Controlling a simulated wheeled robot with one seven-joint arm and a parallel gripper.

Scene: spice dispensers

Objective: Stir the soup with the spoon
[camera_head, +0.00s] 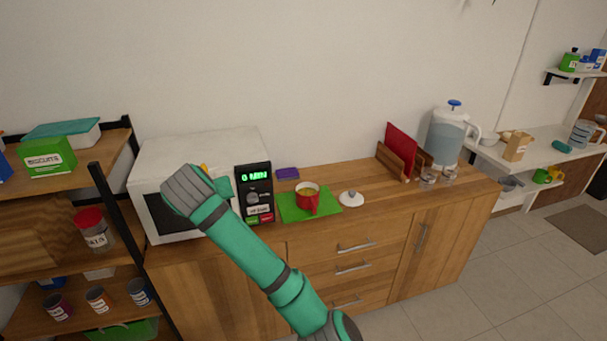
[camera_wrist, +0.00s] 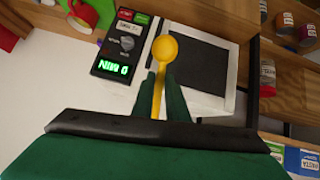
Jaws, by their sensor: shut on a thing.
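A yellow spoon (camera_wrist: 165,48) is held between the two green fingers of my gripper (camera_wrist: 163,92), with its bowl sticking out past the fingertips. In the head view only a small yellow bit shows by my gripper, in front of the microwave. The red mug (camera_head: 310,204) stands upright on a green mat (camera_head: 325,201), right of the microwave, with yellowish soup (camera_head: 306,189) inside. My gripper is left of the mug and apart from it. The mug also shows partly in the wrist view (camera_wrist: 81,18), at the top left.
The white microwave (camera_head: 205,150) has a black control panel reading "0 MIN". A white lid (camera_head: 351,199) lies right of the mat, and a purple item (camera_head: 287,173) behind it. A wooden rack (camera_head: 395,163) and a water jug (camera_head: 447,138) stand further right. Shelves are at left.

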